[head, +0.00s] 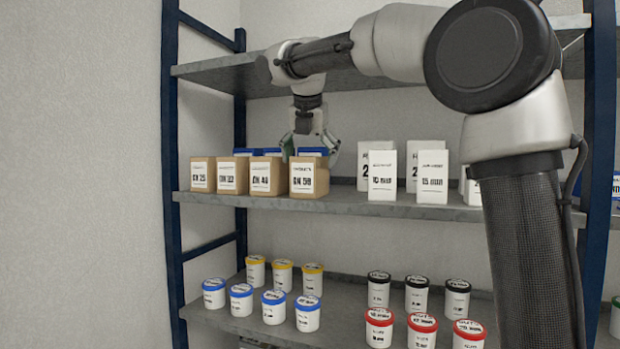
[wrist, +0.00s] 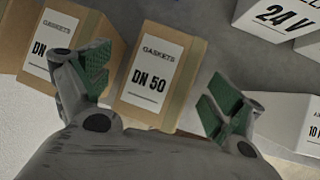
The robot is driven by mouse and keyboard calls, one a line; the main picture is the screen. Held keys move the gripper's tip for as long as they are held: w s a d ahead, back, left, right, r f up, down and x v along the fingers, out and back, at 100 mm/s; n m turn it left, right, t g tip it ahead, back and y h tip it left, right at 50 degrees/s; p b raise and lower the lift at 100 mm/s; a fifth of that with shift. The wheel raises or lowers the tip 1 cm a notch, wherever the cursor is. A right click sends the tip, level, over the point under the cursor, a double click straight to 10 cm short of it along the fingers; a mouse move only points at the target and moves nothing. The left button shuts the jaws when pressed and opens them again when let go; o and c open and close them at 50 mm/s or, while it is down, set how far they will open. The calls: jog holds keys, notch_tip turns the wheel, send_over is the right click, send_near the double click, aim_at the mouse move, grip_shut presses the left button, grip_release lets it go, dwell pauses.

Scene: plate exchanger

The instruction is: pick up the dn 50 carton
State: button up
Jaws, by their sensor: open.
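The DN 50 carton (head: 309,178) is a brown box with a white label, the rightmost of a row of brown cartons on the middle shelf. In the wrist view the DN 50 carton (wrist: 158,75) shows its label, reading GASKETS DN 50, between my open fingers. My gripper (head: 309,140) is just above and about at this carton in the head view. In the wrist view my gripper (wrist: 155,95) has its green-padded fingers spread, one on each side of the carton. The left finger overlaps the neighbouring carton in the picture. I cannot tell whether either finger touches.
The DN 40 carton (head: 267,177) stands close on the left, with more cartons beyond it. White boxes (head: 382,176) stand to the right after a gap of bare shelf (head: 345,200). The upper shelf (head: 225,76) is overhead. Lidded tubs (head: 307,313) stand below.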

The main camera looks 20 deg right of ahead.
jog(key=shift+x, duration=0.8)
jog(key=c, duration=1.3)
jog(key=shift+r, duration=0.15)
